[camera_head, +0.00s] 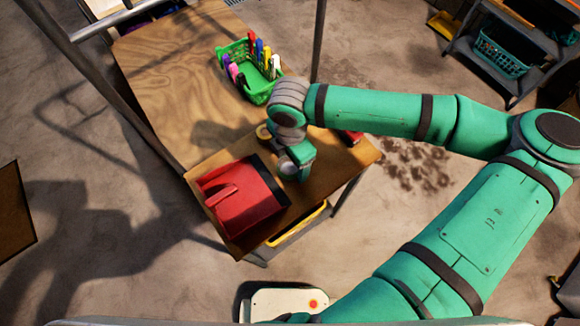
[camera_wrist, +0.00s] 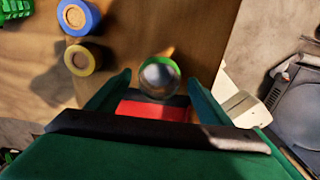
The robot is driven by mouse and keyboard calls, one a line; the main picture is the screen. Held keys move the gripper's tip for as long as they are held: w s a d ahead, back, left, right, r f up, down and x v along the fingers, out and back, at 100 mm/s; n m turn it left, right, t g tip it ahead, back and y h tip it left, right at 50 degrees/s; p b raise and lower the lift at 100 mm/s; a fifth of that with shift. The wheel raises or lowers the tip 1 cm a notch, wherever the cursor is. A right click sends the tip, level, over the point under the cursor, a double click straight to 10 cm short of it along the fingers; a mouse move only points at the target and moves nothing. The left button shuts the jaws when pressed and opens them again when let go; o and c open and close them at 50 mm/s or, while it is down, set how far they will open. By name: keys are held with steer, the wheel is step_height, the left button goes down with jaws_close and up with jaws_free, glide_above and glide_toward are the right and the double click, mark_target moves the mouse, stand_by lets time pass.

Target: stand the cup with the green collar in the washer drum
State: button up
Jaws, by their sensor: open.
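The cup with the green collar (camera_wrist: 160,77) shows in the wrist view as a round grey shape with a green rim, on the wooden table. My gripper (camera_wrist: 160,84) is open, with one finger on each side of the cup; I cannot tell whether either touches it. In the head view my gripper (camera_head: 294,166) is low over the table's near end, and my arm hides part of that area. I cannot make out the washer drum in either view.
A red dustpan (camera_head: 238,198) lies left of my gripper on the wooden table (camera_head: 170,75). A green basket (camera_head: 262,92) of coloured bottles or markers stands farther back. A small red object (camera_head: 350,137) is at the table's right edge. A shelf with a teal basket (camera_head: 500,55) stands far right.

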mark_target(290, 168)
steer(key=shift+f, duration=1.25)
steer(key=shift+a, duration=0.1)
steer(key=c, duration=1.2)
steer(key=shift+r, duration=0.15)
